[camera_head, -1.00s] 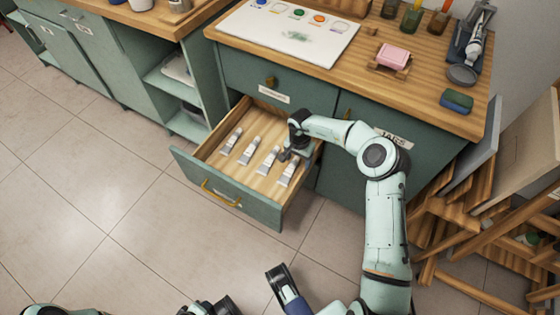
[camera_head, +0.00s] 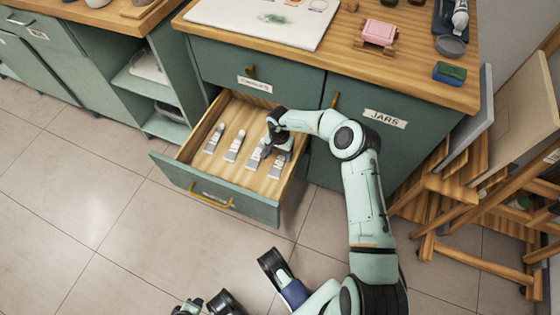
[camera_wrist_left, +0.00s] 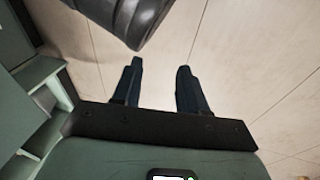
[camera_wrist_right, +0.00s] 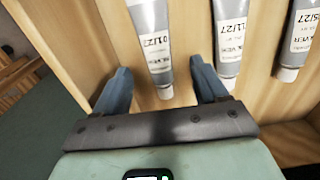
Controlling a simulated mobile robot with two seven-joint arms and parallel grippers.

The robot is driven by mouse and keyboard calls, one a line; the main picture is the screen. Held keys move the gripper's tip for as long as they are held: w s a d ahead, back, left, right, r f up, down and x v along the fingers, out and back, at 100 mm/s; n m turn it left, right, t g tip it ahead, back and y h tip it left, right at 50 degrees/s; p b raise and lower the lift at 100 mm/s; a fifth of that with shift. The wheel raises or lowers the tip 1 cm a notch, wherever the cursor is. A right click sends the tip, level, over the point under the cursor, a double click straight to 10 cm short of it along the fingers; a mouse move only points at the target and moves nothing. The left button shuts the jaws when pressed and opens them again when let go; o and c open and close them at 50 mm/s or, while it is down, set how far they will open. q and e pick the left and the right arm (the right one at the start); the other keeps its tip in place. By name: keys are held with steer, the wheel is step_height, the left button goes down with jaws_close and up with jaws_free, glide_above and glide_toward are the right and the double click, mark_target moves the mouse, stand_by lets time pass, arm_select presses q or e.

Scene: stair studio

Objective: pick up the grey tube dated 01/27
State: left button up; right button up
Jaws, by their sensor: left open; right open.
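The grey tube dated 01/27 (camera_wrist_right: 153,30) lies in the open drawer (camera_head: 186,170). In the head view it is the rightmost tube (camera_head: 279,168), partly hidden by my right gripper. My right gripper (camera_wrist_right: 161,78) is open, its fingers on either side of the lower end of this tube in the wrist view. I cannot tell whether they touch it. A similar tube marked 11/27 (camera_wrist_right: 229,35) lies close beside the right finger, and one marked 05/27 (camera_wrist_right: 298,35) lies farther right. My left gripper (camera_wrist_left: 159,68) is open and empty above the floor.
The drawer's side wall (camera_wrist_right: 75,40) is close to my right gripper's left finger. Wooden easels (camera_head: 480,190) stand right of the cabinet. The worktop (camera_head: 340,60) overhangs behind the drawer. The tiled floor (camera_head: 90,210) is clear at left.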

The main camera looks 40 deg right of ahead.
mark_target(280, 161)
step_height(280, 161, down, 5)
steer(key=shift+s+r+b, duration=0.15)
steer(key=shift+r+b, duration=0.05)
steer(key=shift+b, duration=0.55)
steer(key=c, duration=1.2)
arm_select(q)
steer(key=shift+g, duration=0.6)
steer(key=s+f, duration=0.2)
steer(key=s, duration=0.1)
steer(key=shift+a+f, duration=0.2)
steer(key=shift+f, duration=0.15)
arm_select(e)
steer(key=shift+o, duration=0.2)
steer(key=shift+r, duration=0.1)
